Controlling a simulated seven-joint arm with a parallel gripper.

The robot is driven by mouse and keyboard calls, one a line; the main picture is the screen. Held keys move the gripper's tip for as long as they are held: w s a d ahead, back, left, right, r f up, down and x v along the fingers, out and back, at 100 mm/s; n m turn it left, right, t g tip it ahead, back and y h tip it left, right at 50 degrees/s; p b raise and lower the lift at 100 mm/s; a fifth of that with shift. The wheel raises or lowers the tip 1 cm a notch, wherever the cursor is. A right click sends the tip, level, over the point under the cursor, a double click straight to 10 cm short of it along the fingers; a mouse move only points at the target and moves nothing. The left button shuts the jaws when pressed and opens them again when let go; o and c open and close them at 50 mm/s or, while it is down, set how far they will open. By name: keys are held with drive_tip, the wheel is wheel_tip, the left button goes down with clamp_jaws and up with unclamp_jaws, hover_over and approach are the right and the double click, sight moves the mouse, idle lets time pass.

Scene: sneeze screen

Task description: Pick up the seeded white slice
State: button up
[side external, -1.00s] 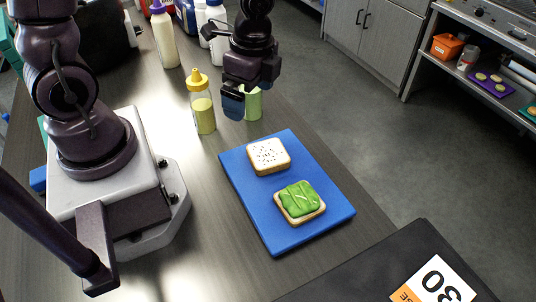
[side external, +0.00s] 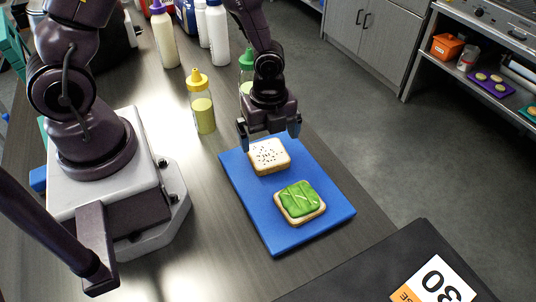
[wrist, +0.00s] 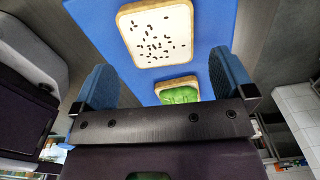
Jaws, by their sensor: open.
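The seeded white slice (side external: 268,156) lies flat on the far part of the blue board (side external: 272,214). It has a white top with dark seeds and a brown crust. It also shows in the wrist view (wrist: 156,32), ahead of the fingers. My gripper (side external: 270,142) is open and empty, with its blue fingertips spread at the far edge of the board, above and just behind the slice. In the wrist view my gripper (wrist: 160,85) has one finger at each side. A bread slice with green lettuce (side external: 299,203) lies nearer on the same board, apart from the seeded slice.
A yellow-capped squeeze bottle (side external: 202,102) stands left of my gripper. A green-capped bottle (side external: 246,65) stands behind it, partly hidden by my arm. White bottles (side external: 217,33) stand farther back. A black box with a 30 label (side external: 400,278) is at the front right.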

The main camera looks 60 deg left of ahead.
sight(268, 153)
wheel_tip(268, 153, down, 5)
drive_tip(key=shift+a+f, duration=0.1)
drive_tip(key=shift+c, duration=0.2)
drive_tip(key=c, duration=0.7)
